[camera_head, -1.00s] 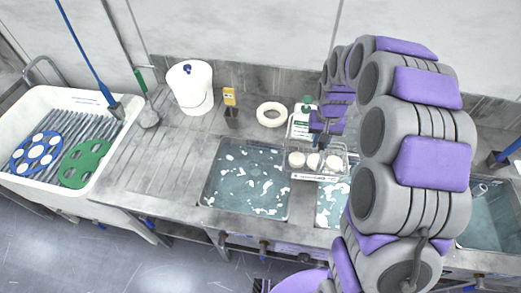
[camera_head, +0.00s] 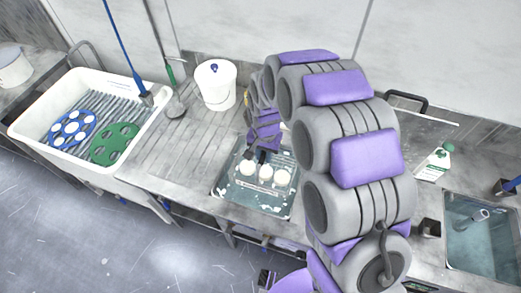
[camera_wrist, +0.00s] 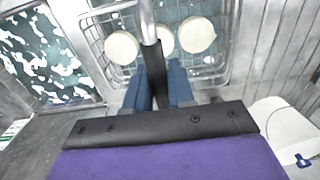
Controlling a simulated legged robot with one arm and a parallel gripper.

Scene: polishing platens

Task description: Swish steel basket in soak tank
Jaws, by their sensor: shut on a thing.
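The steel wire basket (camera_head: 264,186) holds three pale round discs. It hangs level from my gripper (camera_head: 262,156) over or in the left sunken tank (camera_head: 222,188), which has water with white flecks. How deep the basket sits in the water I cannot tell. In the wrist view my gripper (camera_wrist: 160,85), with blue fingers, is shut on the basket's upright handle (camera_wrist: 148,30). The basket's wire mesh (camera_wrist: 98,35) and discs show beyond the fingers. My arm hides the middle tank in the head view.
A white bucket (camera_head: 216,88) stands behind the ribbed drainboard (camera_head: 180,135). A white tub (camera_head: 28,128) with blue and green discs is at left. A green-capped bottle (camera_head: 435,165), a dark cup (camera_head: 430,228) and another water tank (camera_head: 484,245) are at right.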

